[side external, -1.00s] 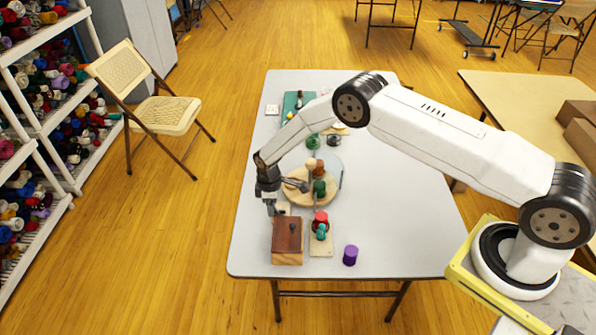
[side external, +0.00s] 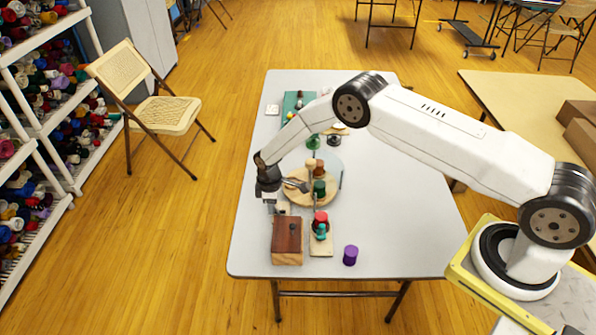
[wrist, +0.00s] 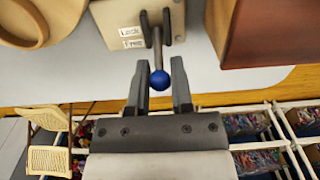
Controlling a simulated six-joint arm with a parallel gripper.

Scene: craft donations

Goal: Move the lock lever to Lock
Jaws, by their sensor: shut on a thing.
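The lock lever (wrist: 157,46) is a thin metal rod ending in a blue ball knob (wrist: 160,80). It rises from a slot between dark brackets on a beige block (wrist: 112,14). Two labels, Lock (wrist: 131,31) and Free (wrist: 133,43), sit left of the rod in the wrist view. I cannot tell which label the lever lines up with. My gripper (wrist: 160,76) is shut on the knob, with one finger on each side. In the side view my gripper (side external: 271,208) is beyond the wooden box, and the lever is mostly hidden.
A brown wooden box (side external: 287,238) stands close to the lever block. A round wooden turntable (side external: 298,198) with spools is behind. A small board with red and green pieces (side external: 320,249) and a purple cylinder (side external: 350,255) are to the right. The table's front right is clear.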

